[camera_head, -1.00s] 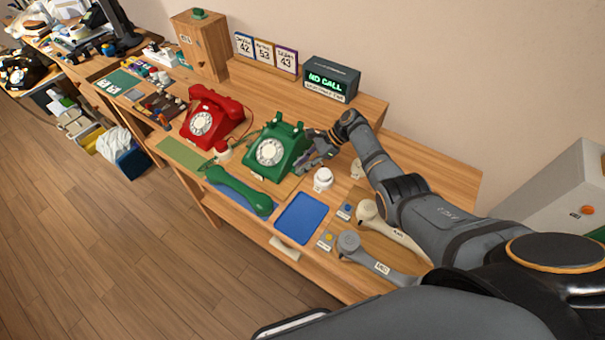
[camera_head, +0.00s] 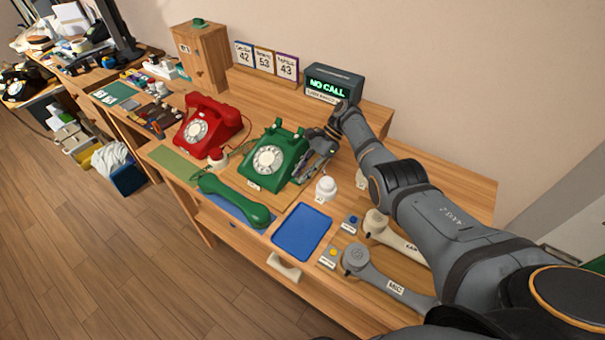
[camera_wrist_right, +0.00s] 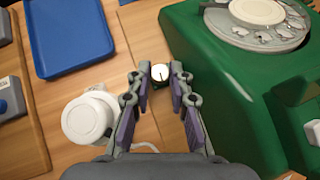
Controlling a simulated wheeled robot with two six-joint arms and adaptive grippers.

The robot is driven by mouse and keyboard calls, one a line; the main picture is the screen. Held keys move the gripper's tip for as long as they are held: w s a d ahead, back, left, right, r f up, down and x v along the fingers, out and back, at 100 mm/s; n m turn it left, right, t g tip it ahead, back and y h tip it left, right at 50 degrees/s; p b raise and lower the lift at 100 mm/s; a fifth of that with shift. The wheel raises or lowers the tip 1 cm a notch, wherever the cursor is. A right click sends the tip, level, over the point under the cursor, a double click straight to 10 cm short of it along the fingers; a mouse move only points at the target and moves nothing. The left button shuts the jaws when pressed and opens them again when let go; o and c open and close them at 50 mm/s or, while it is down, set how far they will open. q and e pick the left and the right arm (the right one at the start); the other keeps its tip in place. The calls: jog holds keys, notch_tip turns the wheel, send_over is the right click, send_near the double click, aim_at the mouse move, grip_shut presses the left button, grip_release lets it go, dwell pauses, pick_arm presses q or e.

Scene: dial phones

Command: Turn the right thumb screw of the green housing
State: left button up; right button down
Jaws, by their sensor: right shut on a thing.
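The green housing (camera_head: 292,152), a dial phone body without its handset on the cradle, stands on the desk in the head view. It fills the right of the right wrist view (camera_wrist_right: 225,90). My right gripper (camera_head: 311,174) is low at the housing's right side. In the right wrist view its fingertips (camera_wrist_right: 161,79) are shut on the right thumb screw (camera_wrist_right: 160,72), a small pale round head with a dark line, close beside the green wall. The screw is hidden by the gripper in the head view. My left gripper is not in view.
A white round knob (camera_head: 326,188) stands close to my right gripper. A blue tray (camera_head: 302,232), a green handset (camera_head: 232,199) and grey and cream handsets lie in front. A red phone (camera_head: 210,125) stands left. A NO CALL display (camera_head: 333,83) is behind.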

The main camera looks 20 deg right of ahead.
jog(key=c, duration=1.2)
grip_release()
